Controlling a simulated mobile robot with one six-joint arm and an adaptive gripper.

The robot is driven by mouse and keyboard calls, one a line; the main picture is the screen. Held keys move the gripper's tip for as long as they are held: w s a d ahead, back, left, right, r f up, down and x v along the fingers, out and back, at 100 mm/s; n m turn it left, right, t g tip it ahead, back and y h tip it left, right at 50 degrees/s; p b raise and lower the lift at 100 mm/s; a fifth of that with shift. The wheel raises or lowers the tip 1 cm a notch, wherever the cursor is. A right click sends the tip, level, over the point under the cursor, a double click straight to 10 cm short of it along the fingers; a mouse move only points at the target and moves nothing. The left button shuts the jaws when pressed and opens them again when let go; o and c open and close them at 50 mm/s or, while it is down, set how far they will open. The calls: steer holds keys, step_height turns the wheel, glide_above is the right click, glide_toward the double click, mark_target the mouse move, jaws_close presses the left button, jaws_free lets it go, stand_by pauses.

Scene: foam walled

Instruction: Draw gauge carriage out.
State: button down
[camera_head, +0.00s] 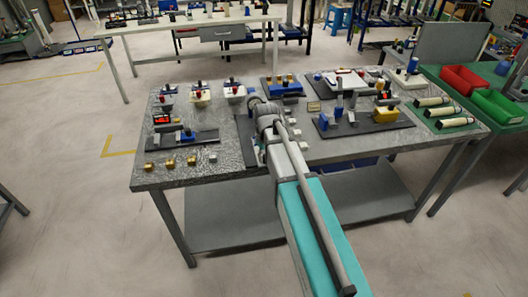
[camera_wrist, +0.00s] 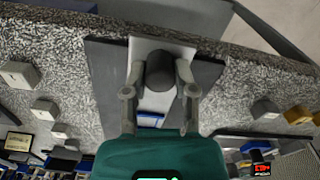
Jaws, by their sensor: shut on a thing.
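In the wrist view my gripper (camera_wrist: 160,76) has its two fingers on either side of a dark round knob (camera_wrist: 159,68) and is shut on it. The knob stands on a light grey block (camera_wrist: 150,46), which I take to be the gauge carriage. This block lies on a dark base plate (camera_wrist: 106,78); a small blue part shows between block and palm. In the head view my wrist and arm cover the knob and fingers; only part of the dark base plate (camera_head: 243,127) shows beside them.
The fixture sits on a speckled metal table (camera_head: 230,172). A base with a blue block (camera_head: 185,136) stands left, and another base (camera_head: 366,124) with a yellow block stands right. Small brass blocks (camera_head: 170,163) lie at the front left. Red (camera_head: 466,80) and green bins stand far right.

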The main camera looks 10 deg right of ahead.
steer(key=shift+s, duration=1)
steer(key=shift+c, duration=2.1)
jaws_free()
steer(key=shift+w, duration=0.1)
